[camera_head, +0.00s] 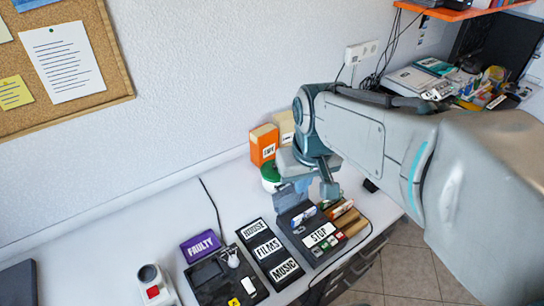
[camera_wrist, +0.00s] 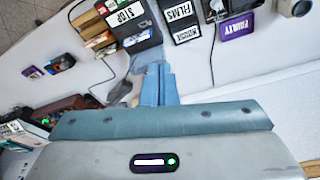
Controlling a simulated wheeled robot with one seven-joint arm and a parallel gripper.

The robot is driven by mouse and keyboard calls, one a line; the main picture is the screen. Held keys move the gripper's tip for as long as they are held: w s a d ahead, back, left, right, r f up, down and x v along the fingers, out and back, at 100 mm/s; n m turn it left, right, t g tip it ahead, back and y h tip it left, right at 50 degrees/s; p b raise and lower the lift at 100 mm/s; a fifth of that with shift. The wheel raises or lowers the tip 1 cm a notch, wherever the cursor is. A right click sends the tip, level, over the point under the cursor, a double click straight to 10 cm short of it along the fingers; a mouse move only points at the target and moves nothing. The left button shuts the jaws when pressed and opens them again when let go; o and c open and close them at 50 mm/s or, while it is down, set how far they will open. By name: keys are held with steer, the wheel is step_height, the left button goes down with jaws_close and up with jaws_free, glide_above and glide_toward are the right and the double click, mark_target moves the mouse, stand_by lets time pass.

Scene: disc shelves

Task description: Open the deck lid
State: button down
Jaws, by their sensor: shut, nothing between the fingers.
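A dark deck with a STOP label and red and green buttons (camera_head: 313,251) stands at the table's right part. It also shows upside down at the top of the wrist view (camera_wrist: 148,42). My gripper (camera_head: 293,193) hangs over the deck's back part and hides some of it. In the wrist view its two blue fingers (camera_wrist: 158,84) are together with nothing between them. They point toward the table near the deck. A small blue-and-white item shows on the deck top. I cannot make out the lid's edge or whether it is raised.
A dark rack (camera_head: 262,244) labelled HOUSE, FILMS and MUSIC stands left of the deck. Further left are a purple FAULTY box (camera_head: 201,246) and a black device (camera_head: 205,272). An orange box (camera_head: 264,145) and a green-topped container (camera_head: 270,175) stand behind. Brown cases (camera_head: 351,222) lie right.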

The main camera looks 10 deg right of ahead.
steer(key=w+d+f+n+g+b, duration=0.1)
steer(key=w+f, duration=0.4)
steer(key=w, duration=0.4)
steer(key=w+f+n+g+b, duration=0.1)
steer(key=w+f+b, duration=0.1)
steer(key=w+f, duration=0.55)
steer(key=w+d+f+n+g+b, duration=0.15)
steer(key=w+f, duration=0.25)
steer(key=w, duration=0.7)
step_height(320, 180, down, 10)
steer(key=s+p, duration=0.1)
steer(key=shift+h, duration=0.3)
steer(key=shift+r, duration=0.1)
